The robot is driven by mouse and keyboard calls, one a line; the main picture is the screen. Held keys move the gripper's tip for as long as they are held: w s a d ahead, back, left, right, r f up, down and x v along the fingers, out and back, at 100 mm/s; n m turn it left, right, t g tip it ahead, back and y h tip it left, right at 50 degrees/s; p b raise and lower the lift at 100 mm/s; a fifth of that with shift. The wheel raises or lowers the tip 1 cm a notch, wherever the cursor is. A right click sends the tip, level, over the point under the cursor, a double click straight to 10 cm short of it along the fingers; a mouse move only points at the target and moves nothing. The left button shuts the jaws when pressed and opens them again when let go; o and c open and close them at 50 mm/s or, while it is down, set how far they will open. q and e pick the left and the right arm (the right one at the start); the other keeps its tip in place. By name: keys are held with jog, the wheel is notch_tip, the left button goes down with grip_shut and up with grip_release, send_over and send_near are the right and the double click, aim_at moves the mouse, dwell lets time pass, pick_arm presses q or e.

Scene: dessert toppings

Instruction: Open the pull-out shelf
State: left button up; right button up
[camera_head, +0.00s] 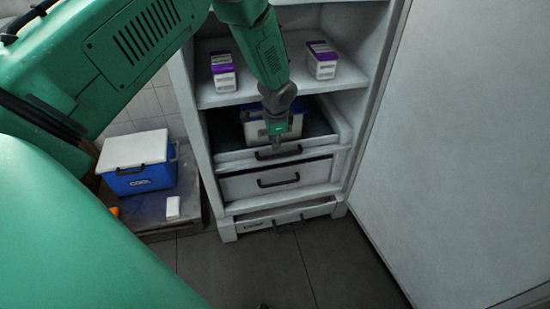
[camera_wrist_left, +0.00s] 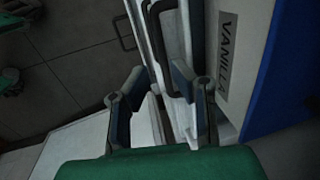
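The pull-out shelf (camera_head: 234,156) is a dark tray with a white front, inside the white cabinet at mid height. Its dark bar handle (camera_head: 278,153) is on the front. The handle also shows in the left wrist view (camera_wrist_left: 150,30), beyond the fingers. My left gripper (camera_head: 276,139) points down just above the handle, in front of a blue and white container. In the left wrist view the left gripper (camera_wrist_left: 158,78) has its two fingers spread, with nothing visibly held between them. Whether a finger touches the handle I cannot tell. My right gripper is in neither view.
The container (camera_head: 258,131) on the shelf has a VANILLA label (camera_wrist_left: 227,55) in the left wrist view. Two purple and white boxes (camera_head: 223,73) (camera_head: 321,60) stand on the level above. Drawers (camera_head: 240,187) lie below. A blue cooler (camera_head: 150,180) is at left; grey floor is clear in front.

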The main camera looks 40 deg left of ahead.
aim_at(273, 156)
pick_arm(q)
jog(key=f, duration=0.2)
jog(key=a+f+b, duration=0.1)
jog(key=f, duration=0.1)
jog(key=f+b, duration=0.1)
jog(key=f, duration=0.1)
jog(key=shift+w+a+f, duration=0.15)
jog(key=shift+w+f, duration=0.15)
jog(key=shift+w, duration=0.05)
jog(key=shift+w+f+b, duration=0.1)
jog(key=shift+f+b, duration=0.2)
jog(key=shift+f, duration=0.15)
grip_shut()
